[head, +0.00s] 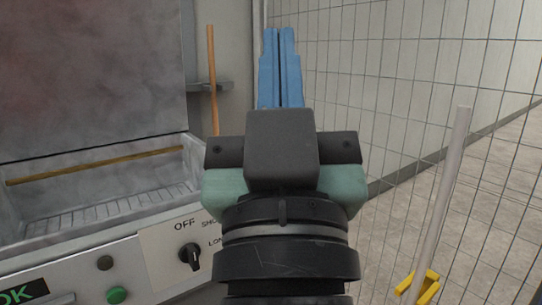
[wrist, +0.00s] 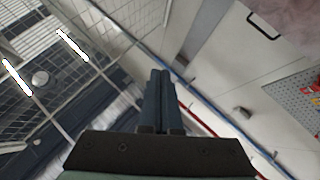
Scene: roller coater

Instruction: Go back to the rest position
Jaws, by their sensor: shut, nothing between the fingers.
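My gripper (head: 280,36) points up in the middle of the head view, its two blue fingers pressed together with nothing between them. It also shows in the wrist view (wrist: 160,76), shut and empty. It is in the air, in front of the wire mesh fence, and touches nothing that I can see. The machine (head: 90,247) stands to its left, with a black rotary knob (head: 190,256) marked OFF on its panel.
A green button (head: 116,295) and a dark button (head: 105,263) are on the panel. A wooden stick (head: 212,80) stands behind. The mesh fence (head: 410,90) runs along the right. A pale pole (head: 444,190) with a yellow clip (head: 419,287) is at the right.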

